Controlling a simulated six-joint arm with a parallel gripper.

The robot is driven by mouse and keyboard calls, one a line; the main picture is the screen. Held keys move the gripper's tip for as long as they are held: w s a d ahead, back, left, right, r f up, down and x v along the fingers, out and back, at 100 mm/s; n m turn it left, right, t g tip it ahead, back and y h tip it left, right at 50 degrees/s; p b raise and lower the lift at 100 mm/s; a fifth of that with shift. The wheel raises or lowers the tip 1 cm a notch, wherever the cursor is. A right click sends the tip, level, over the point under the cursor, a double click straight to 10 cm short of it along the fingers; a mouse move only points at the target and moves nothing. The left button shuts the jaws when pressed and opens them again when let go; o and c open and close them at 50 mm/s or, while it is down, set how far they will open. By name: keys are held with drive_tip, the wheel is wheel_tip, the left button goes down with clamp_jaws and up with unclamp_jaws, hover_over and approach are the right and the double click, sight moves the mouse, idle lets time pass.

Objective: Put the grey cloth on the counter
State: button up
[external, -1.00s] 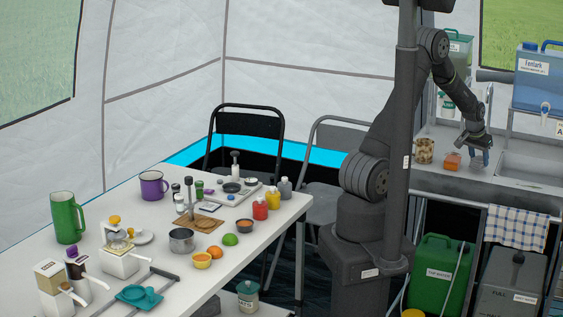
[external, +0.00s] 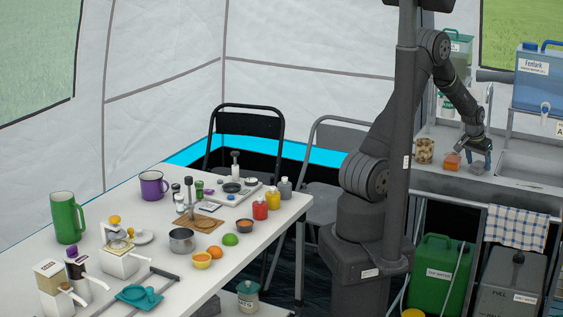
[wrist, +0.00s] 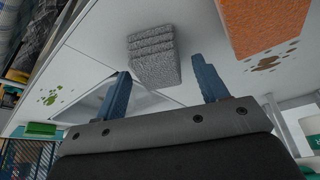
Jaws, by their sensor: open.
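The grey cloth (wrist: 153,58) is a small folded, speckled stack lying on the counter (wrist: 95,35). In the wrist view it sits just beyond and between my blue fingertips, with a gap to each side. My gripper (wrist: 160,68) is open and holds nothing. In the external view, my gripper (external: 479,154) is low over the counter (external: 430,179), and the cloth (external: 478,167) shows small and grey beneath it, partly hidden by the fingers.
An orange sponge block (external: 452,162) lies just left of the cloth; it is at the upper right in the wrist view (wrist: 262,22). A patterned tin (external: 425,150) stands farther left. The sink (external: 530,171) is to the right, with a blue water container (external: 540,78) above.

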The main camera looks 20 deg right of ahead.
drive_tip(key=v, duration=1.2)
drive_tip(key=shift+f, duration=0.1)
drive_tip(key=x, duration=1.1)
drive_tip(key=shift+d+f, duration=0.15)
drive_tip(key=shift+f, duration=0.2)
drive_tip(key=shift+w+d, duration=0.1)
drive_tip(key=shift+r, duration=1.5)
